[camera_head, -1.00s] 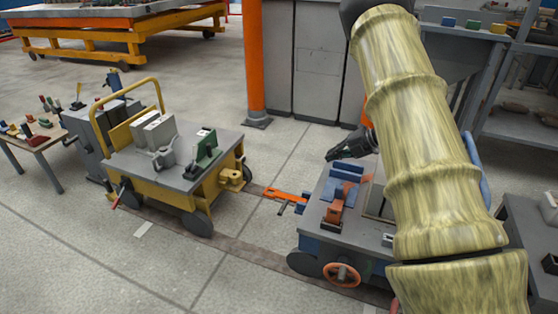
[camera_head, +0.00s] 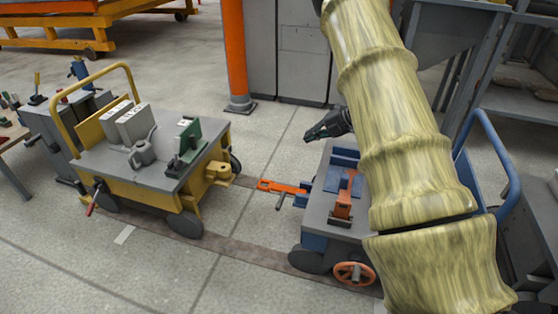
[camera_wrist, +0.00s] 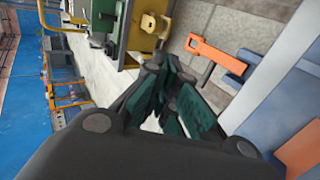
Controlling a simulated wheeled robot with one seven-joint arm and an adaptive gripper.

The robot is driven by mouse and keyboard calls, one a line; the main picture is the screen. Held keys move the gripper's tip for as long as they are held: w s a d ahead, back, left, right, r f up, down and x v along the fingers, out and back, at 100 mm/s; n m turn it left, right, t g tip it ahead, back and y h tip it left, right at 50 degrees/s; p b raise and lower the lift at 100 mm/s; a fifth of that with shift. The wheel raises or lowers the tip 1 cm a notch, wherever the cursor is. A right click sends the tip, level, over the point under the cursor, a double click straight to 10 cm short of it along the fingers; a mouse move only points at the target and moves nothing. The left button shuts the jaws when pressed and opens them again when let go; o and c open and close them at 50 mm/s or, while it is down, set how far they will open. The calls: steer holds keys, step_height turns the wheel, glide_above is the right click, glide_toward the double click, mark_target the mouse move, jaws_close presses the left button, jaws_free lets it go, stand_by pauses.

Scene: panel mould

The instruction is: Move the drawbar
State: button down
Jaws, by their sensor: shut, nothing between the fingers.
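The orange drawbar (camera_head: 281,188) reaches out from the left end of the blue cart (camera_head: 315,224) toward the yellow cart (camera_head: 165,175), with a small dark crossbar handle (camera_head: 280,202) under it. Its free end lies short of the yellow hitch (camera_head: 220,172) on the yellow cart, a gap between them. In the wrist view the drawbar (camera_wrist: 214,54) shows at the upper right, past the fingers. My gripper (camera_head: 310,137) is shut and empty, above and beyond the blue cart's left end, apart from the drawbar. It also shows in the wrist view (camera_wrist: 160,85).
A green block device (camera_head: 186,146) and grey boxes (camera_head: 132,124) stand on the yellow cart. Blue and orange parts (camera_head: 344,203) sit on the blue cart. An orange post (camera_head: 236,60) stands behind.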

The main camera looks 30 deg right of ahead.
steer(key=s+d+f+b+x, duration=0.1)
steer(key=f+b+x, duration=0.1)
steer(key=b+x, duration=0.8)
steer(key=x, duration=0.6)
steer(key=shift+f, duration=0.4)
steer(key=shift+a, duration=0.2)
